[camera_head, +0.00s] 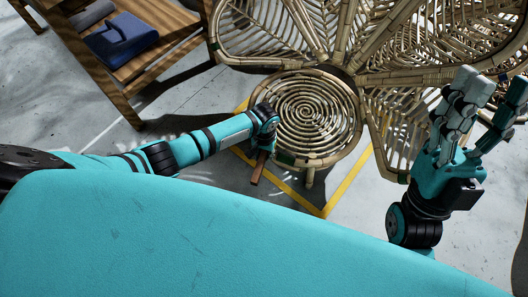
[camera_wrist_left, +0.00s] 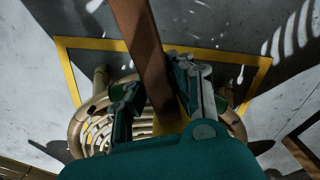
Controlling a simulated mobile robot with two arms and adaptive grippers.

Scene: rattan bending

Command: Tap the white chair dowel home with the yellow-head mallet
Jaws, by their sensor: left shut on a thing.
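The rattan chair (camera_head: 355,72) has a round woven seat (camera_head: 308,113) and a petal-shaped back. My left gripper (camera_head: 264,128) is at the seat's left edge in the head view, shut on a brown wooden handle (camera_head: 259,168). In the left wrist view the handle (camera_wrist_left: 143,45) passes between the fingers of the left gripper (camera_wrist_left: 155,95). A yellowish patch shows beyond the fingers; I cannot tell whether it is the mallet's head. I cannot make out the white dowel in either view. My right gripper (camera_head: 490,88) is open and empty, in front of the chair back at the right.
A wooden shelf unit (camera_head: 150,68) with a folded blue cloth (camera_head: 121,38) stands at the upper left. Yellow tape (camera_head: 344,185) marks a square on the grey floor around the chair. The floor between shelf and chair is mostly clear.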

